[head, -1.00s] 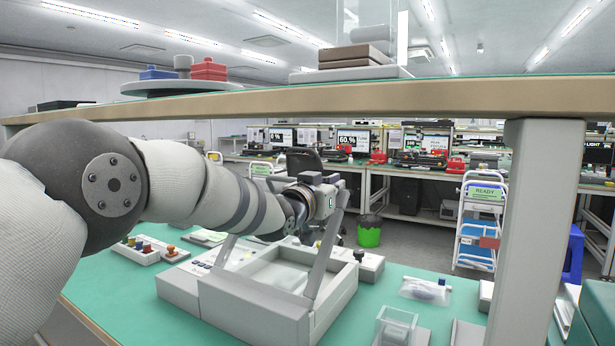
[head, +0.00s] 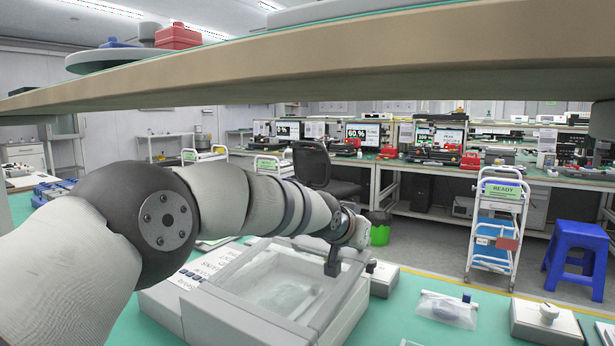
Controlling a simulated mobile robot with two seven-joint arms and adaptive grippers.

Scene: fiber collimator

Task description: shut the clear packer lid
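The packer (head: 160,310) is a pale grey box on the green bench, low in the middle of the head view. Its clear lid (head: 275,285), a see-through panel in a grey frame, lies down over the packer's top, or very close to it. I cannot tell whether it is fully seated. My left arm reaches across from the left, and my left gripper (head: 335,262) is low at the lid's far right part, at or just above it. Its fingers are small and partly hidden, so their opening is unclear. My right gripper is out of view.
A shelf (head: 400,60) crosses above the bench. Right of the packer are a small grey box (head: 383,279), a clear bag (head: 446,309) and a grey block with a knob (head: 545,322). Green bench shows between them.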

